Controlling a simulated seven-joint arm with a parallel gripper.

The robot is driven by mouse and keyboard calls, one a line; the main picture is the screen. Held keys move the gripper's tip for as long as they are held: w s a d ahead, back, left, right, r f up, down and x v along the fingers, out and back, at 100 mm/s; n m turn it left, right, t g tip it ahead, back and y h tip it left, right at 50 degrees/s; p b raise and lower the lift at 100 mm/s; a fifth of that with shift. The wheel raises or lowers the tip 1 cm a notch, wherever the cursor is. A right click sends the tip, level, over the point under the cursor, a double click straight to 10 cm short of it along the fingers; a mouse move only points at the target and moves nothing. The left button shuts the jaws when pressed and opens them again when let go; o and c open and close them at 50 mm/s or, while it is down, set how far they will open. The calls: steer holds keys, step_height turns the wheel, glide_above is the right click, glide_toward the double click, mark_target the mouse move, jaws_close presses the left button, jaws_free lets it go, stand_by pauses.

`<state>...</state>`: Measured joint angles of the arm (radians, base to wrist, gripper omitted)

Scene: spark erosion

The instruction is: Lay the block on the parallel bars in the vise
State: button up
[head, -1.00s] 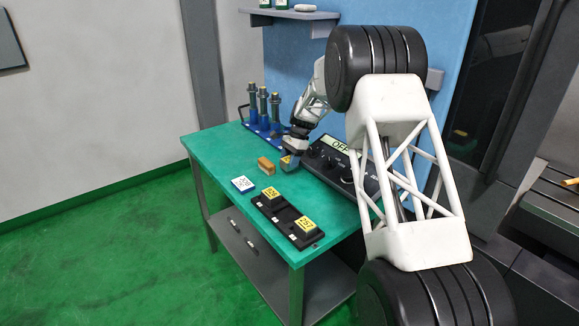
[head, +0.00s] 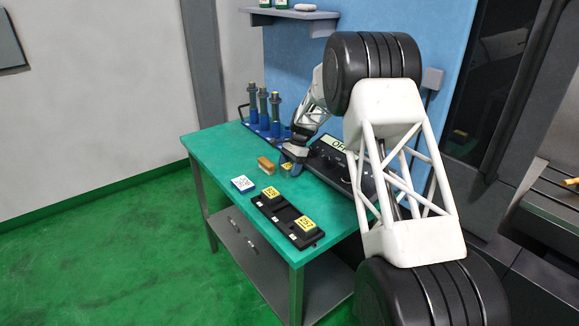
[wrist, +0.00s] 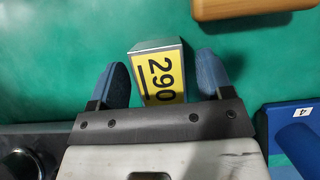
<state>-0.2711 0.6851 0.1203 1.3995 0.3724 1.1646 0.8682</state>
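A small metal block (wrist: 160,75) with a yellow label reading 290 lies on the green table top in the wrist view. In the head view the block (head: 286,167) is partly covered by my gripper. My gripper (wrist: 162,75) has its two blue fingers apart, one on each side of the block; a clear gap shows on the right and a narrow one on the left. In the head view my gripper (head: 291,157) is low over the table, beside the control box. I cannot make out the vise or the parallel bars in either view.
A black tray (head: 281,223) holds two yellow-labelled blocks. A wooden piece (head: 266,165) and a white-and-blue box (head: 242,184) lie near the block. A control box (head: 333,163) showing OFF and a blue rack (wrist: 290,125) with upright tools flank the gripper.

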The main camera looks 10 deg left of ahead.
steer(key=shift+r, duration=0.1)
steer(key=v, duration=1.2)
stand_by(0.9)
steer(key=shift+r, duration=0.1)
